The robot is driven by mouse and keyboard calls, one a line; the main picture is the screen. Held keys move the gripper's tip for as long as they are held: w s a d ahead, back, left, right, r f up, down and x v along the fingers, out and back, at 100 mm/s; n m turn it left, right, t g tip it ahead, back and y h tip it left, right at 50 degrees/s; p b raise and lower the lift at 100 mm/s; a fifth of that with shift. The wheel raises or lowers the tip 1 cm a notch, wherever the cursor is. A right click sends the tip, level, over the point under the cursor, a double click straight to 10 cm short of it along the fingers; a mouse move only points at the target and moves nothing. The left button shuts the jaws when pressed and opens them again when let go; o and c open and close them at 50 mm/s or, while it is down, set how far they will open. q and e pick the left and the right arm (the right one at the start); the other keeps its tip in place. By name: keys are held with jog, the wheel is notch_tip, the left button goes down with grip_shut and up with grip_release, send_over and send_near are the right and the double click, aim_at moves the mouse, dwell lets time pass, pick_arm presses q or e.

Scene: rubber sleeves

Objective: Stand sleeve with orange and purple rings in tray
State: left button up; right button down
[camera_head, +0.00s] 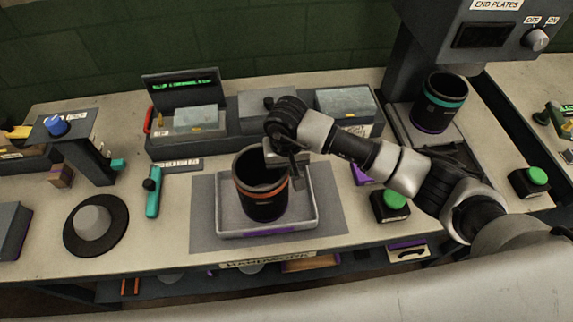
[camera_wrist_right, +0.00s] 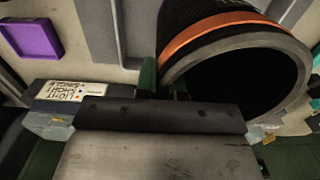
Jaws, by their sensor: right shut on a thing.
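A black sleeve (camera_head: 262,207) with an orange ring near its upper end is over the white tray (camera_head: 312,207), open end up and roughly upright. I cannot tell whether its base touches the tray floor; no purple ring shows on its visible side. My right gripper (camera_head: 288,165) is shut on the sleeve's rim at its right back side. In the right wrist view the sleeve (camera_wrist_right: 208,32) shows its orange ring and dark opening, with its wall at the green fingertips (camera_wrist_right: 165,78). My left gripper is out of view.
The tray sits on a grey mat (camera_head: 205,220). Another black sleeve (camera_head: 438,105) with a teal ring stands under the end-plate machine (camera_head: 487,35). A green button (camera_head: 394,199), a black disc (camera_head: 95,224) and a teal-handled tool (camera_head: 152,192) stand around the mat.

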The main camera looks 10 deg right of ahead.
jog(key=c, duration=1.7)
grip_release()
jog(key=shift+f, duration=0.15)
jog(key=o, duration=0.5)
jog(key=shift+c, duration=0.2)
notch_tip(320, 180, up, 12)
jog(key=b, duration=0.4)
jog(key=shift+f, duration=0.15)
jog(key=shift+r, duration=0.35)
